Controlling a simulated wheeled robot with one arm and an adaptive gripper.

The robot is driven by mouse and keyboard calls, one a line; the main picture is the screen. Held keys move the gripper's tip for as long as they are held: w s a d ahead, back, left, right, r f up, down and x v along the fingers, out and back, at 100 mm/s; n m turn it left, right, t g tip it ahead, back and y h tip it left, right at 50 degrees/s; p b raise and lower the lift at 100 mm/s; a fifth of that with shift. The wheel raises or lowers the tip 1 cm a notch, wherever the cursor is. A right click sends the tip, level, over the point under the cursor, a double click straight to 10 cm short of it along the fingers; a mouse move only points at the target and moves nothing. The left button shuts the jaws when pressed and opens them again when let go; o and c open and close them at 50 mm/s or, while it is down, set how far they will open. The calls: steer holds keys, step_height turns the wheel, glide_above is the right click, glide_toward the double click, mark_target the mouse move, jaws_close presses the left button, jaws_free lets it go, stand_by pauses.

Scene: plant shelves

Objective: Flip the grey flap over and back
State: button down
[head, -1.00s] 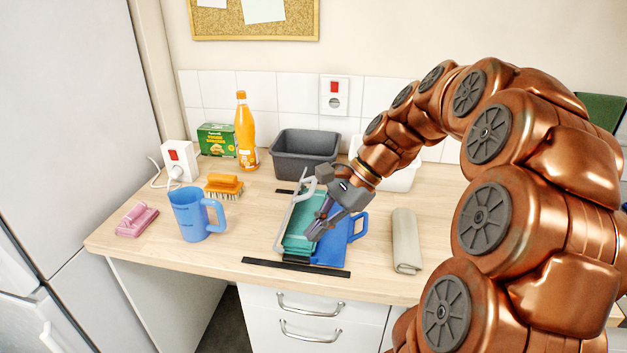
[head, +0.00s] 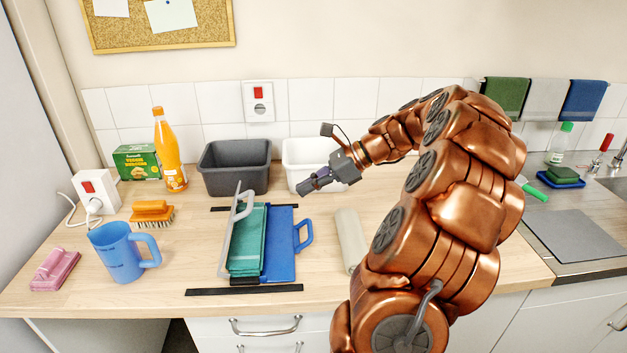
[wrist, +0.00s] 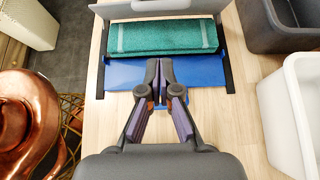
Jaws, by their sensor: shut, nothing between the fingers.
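The folding board lies on the wooden counter between two black strips. Its grey flap (head: 231,232) stands steeply up along the left side, seen nearly edge-on, with a pale grey handle (head: 243,203). A folded green towel (head: 248,238) lies on the middle of the board. The blue flap (head: 281,245) lies flat on the right, with a blue handle (head: 304,234). My gripper (head: 304,187) is shut and empty, above and right of the board. In the wrist view, my gripper (wrist: 161,68) points towards the blue flap (wrist: 124,74), with the towel (wrist: 166,38) and grey flap (wrist: 97,50) beyond.
A dark grey bin (head: 235,168) and a white bin (head: 298,151) stand behind the board. A rolled beige cloth (head: 349,240) lies right.

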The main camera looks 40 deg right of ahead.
mark_target(239, 217)
steer(key=w+a+f+p, duration=0.2)
steer(key=w+a+f, duration=0.1)
steer(key=w+a, duration=0.3)
steer(key=shift+a, duration=0.65)
steer(key=shift+w, duration=0.1)
